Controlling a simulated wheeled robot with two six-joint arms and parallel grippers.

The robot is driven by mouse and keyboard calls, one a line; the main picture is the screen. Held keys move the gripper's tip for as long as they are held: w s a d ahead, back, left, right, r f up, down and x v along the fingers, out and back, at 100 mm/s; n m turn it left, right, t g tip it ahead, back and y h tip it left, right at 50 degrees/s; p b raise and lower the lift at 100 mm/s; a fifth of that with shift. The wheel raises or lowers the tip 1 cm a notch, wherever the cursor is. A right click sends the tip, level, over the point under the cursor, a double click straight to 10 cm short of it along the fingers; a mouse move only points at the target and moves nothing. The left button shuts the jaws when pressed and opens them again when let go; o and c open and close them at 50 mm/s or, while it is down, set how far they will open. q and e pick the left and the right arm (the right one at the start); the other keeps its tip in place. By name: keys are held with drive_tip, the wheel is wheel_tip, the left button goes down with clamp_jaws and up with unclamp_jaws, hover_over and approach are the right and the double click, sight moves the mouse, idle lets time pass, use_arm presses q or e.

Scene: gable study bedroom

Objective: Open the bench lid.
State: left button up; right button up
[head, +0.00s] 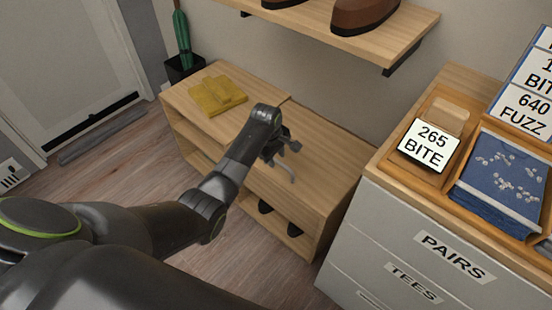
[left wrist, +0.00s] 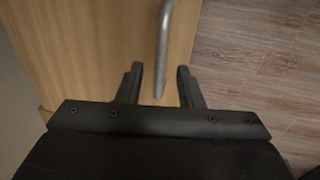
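The wooden bench (head: 185,100) stands low against the wall. Its lid (head: 325,160) is the right part of the top and lies flat, shut. A grey metal bar handle (head: 284,172) is on the lid, partly hidden by my gripper. My left gripper (head: 286,147) is over the lid at the handle. In the left wrist view the handle (left wrist: 163,45) runs between the two fingers of my left gripper (left wrist: 160,70), which are apart with a gap on each side. My right gripper is not in view.
Folded yellow cloths (head: 216,95) lie on the bench's left part. Dark shoes (head: 294,230) sit in the open space below. A drawer cabinet (head: 400,240) stands close on the right. A wall shelf (head: 370,45) with brown shoes hangs above.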

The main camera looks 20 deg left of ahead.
use_arm(q)
drive_tip(key=shift+f, duration=0.3)
clamp_jaws()
idle(0.3)
